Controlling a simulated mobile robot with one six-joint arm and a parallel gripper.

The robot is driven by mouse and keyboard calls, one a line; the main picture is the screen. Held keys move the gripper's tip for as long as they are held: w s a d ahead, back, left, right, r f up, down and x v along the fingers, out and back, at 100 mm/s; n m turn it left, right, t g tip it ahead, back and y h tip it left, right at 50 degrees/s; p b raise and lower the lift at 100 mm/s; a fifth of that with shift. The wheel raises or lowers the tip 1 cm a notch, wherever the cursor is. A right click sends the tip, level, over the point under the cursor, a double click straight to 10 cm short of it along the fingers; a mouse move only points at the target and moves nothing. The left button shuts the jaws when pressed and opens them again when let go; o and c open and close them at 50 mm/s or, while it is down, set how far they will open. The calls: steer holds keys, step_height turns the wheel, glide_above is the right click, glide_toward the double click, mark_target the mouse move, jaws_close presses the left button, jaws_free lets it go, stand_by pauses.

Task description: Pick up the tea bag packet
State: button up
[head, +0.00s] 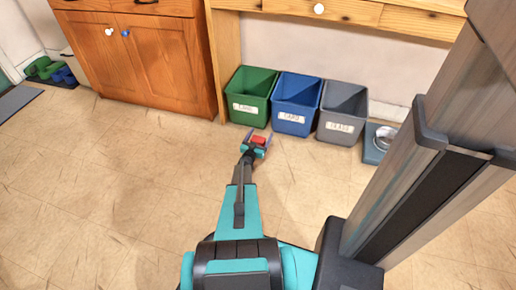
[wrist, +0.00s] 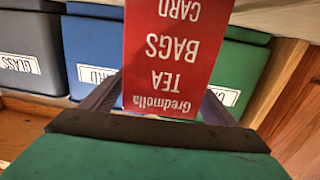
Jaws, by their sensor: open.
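The tea bag packet (wrist: 168,55) is a red box with upside-down white lettering, "Gredmolla TEA BAGS CARD", in the wrist view. It stands between the two fingers of my gripper (wrist: 158,103), one at each side of its near end. In the head view the packet (head: 259,140) is a small red patch at the tip of my gripper (head: 256,146), low in front of the bins. My gripper is open around the packet. Whether a finger touches it, and what lies under it, I cannot tell.
A green bin (head: 246,112), a blue bin (head: 291,124) labelled CARD and a grey bin (head: 338,131) labelled GLASS stand in a row just beyond my gripper. A wooden cabinet (head: 150,65) is at the left. The tiled floor (head: 110,175) is clear there.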

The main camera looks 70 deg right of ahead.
steer(key=shift+d, duration=0.1)
stand_by(0.5)
steer(key=c, duration=1.4)
steer(key=s+a+r+p, duration=0.1)
steer(key=s+a, duration=0.1)
steer(key=a, duration=0.2)
steer(key=s+a+r+p, duration=0.2)
steer(key=s+a, duration=0.1)
steer(key=a, duration=0.2)
steer(key=s+a+r+p, duration=0.1)
steer(key=s+a+r, duration=0.1)
steer(key=a, duration=0.3)
steer(key=shift+s+p, duration=0.3)
steer(key=shift+p, duration=0.1)
